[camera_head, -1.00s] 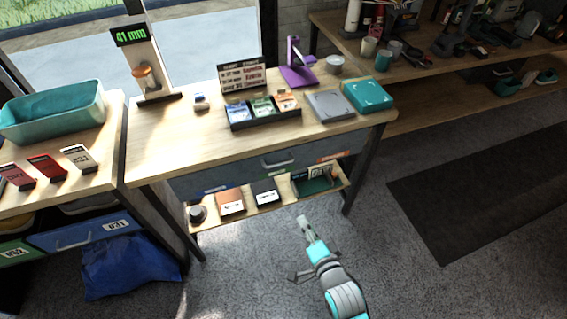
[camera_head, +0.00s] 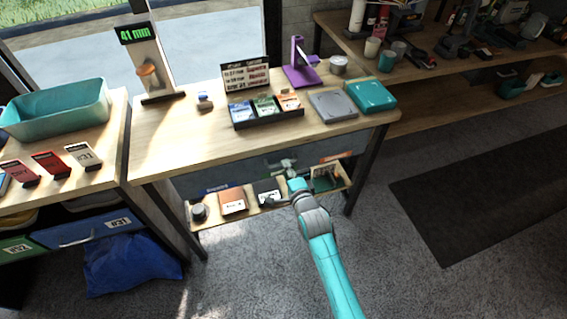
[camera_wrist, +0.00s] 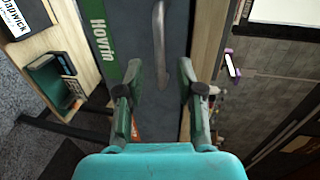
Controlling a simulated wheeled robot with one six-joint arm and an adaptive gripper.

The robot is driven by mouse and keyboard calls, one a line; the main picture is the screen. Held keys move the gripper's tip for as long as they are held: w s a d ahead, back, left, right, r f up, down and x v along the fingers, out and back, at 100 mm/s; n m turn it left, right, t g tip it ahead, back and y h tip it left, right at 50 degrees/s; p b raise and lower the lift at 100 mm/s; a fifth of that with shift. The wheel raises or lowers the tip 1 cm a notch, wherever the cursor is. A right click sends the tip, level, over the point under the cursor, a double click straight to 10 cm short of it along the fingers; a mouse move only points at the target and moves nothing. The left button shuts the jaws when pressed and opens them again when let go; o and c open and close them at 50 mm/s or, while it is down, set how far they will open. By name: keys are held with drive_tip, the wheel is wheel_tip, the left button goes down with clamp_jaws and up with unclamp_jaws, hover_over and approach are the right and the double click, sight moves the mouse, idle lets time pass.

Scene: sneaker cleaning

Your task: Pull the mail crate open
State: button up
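The crate under the middle table has a grey front (camera_head: 232,172) and looks closed. No other thing is marked as mail, so I take this as the mail crate. In the wrist view its grey front (camera_wrist: 141,20) carries a green "Hovrin" label (camera_wrist: 103,35) and a metal bar handle (camera_wrist: 160,35). My gripper (camera_head: 286,164) is in front of it, hiding the handle in the head view. In the wrist view my gripper (camera_wrist: 160,70) is open. Its fingers stand either side of the handle's near end, and I cannot tell whether they touch it.
A low shelf (camera_head: 262,209) under the crate holds a brown box (camera_head: 232,201), a black box (camera_head: 267,190) and a green box (camera_head: 325,179). A table leg (camera_head: 365,170) stands to the right. A blue bag (camera_head: 130,265) lies on the floor at left. The floor in front is otherwise clear.

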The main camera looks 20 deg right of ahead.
drive_tip(key=shift+x, duration=2)
clamp_jaws()
